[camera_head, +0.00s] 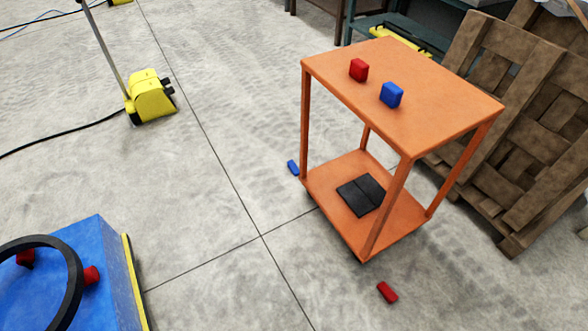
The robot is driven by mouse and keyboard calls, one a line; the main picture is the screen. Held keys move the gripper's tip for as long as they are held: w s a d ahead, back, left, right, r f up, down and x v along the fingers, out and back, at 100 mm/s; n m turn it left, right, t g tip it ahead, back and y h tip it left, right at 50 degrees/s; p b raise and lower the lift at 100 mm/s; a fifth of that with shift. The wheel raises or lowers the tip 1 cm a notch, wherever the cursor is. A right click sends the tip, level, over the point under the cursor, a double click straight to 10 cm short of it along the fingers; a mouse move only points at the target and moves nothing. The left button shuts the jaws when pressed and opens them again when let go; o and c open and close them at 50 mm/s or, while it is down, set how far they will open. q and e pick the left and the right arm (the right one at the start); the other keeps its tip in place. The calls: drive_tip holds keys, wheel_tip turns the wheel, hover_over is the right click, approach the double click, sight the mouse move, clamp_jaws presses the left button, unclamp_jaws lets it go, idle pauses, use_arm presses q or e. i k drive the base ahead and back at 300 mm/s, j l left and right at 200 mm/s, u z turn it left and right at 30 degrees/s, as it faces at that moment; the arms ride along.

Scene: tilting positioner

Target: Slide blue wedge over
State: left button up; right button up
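Two small blue pieces are in view. One blue block (391,95) sits on the top shelf of an orange cart (440,105), right of a red block (358,70). The other, a flat blue piece (293,167), lies on the floor by the cart's left side. I cannot tell which of them is the wedge. A flat red piece (387,292) lies on the floor in front of the cart. Neither of my grippers is in view.
A black flat item (361,195) lies on the cart's lower shelf. Wooden pallets (510,130) lean at the right. A yellow floor machine (151,98) with a cable stands at the upper left. The floor left of the cart is mostly clear.

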sight(293, 168)
drive_tip(key=z, duration=0.2)
drive_tip(key=i+j+z, duration=0.2)
drive_tip(key=z, duration=0.2)
drive_tip(key=i+j+z, duration=0.15)
drive_tip(key=j+z, duration=0.3)
drive_tip(key=i+j+z, duration=0.15)
drive_tip(key=j+z, duration=0.25)
drive_tip(key=i+j+z, duration=0.25)
drive_tip(key=j, duration=1)
drive_tip(key=j+z, duration=0.25)
drive_tip(key=j, duration=2.85)
drive_tip(key=i, duration=0.05)
